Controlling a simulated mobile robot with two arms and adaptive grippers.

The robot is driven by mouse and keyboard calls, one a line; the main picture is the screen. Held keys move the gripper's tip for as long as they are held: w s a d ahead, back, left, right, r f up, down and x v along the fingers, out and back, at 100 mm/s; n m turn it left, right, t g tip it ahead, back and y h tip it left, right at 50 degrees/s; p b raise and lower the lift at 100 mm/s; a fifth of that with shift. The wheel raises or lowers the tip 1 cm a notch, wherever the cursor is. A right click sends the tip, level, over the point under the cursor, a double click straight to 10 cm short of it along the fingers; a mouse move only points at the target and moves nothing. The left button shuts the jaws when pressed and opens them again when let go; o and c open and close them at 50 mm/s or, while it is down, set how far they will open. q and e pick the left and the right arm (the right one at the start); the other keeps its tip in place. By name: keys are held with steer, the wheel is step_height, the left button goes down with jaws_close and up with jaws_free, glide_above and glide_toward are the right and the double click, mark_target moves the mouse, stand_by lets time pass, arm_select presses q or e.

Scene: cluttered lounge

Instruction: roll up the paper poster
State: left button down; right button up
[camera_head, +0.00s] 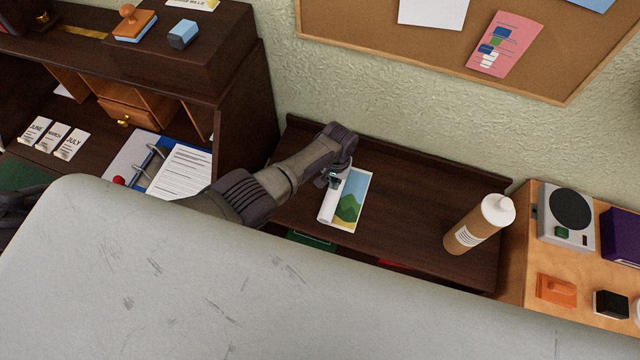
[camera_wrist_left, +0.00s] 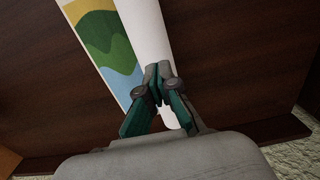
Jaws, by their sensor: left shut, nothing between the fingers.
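The paper poster (camera_head: 349,204) lies on the dark wooden shelf in the head view. Its right part is flat and shows a green and blue landscape; its left side is curled into a white roll. In the left wrist view the printed part (camera_wrist_left: 104,45) is beside the white roll (camera_wrist_left: 148,32). My left gripper (camera_head: 331,180) is over the far end of the roll. In the wrist view its fingertips (camera_wrist_left: 159,74) are together at the roll, with nothing between them. Whether they touch the paper I cannot tell. My right gripper is not in view.
A brown bottle with a white cap (camera_head: 479,224) stands on the dark shelf (camera_head: 408,190) to the right. A desk with an open binder (camera_head: 160,165) is at left. A wooden table with a grey device (camera_head: 567,215) is at right. The shelf between poster and bottle is clear.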

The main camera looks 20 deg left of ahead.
arm_select(q)
steer(key=shift+d, duration=0.35)
steer(key=shift+d+f, duration=0.15)
steer(key=shift+d, duration=0.65)
steer(key=shift+d+b, duration=0.3)
steer(key=shift+d, duration=0.1)
steer(key=shift+s+r+p, duration=0.1)
steer(key=shift+r+p, duration=0.65)
steer(key=shift+p, duration=0.1)
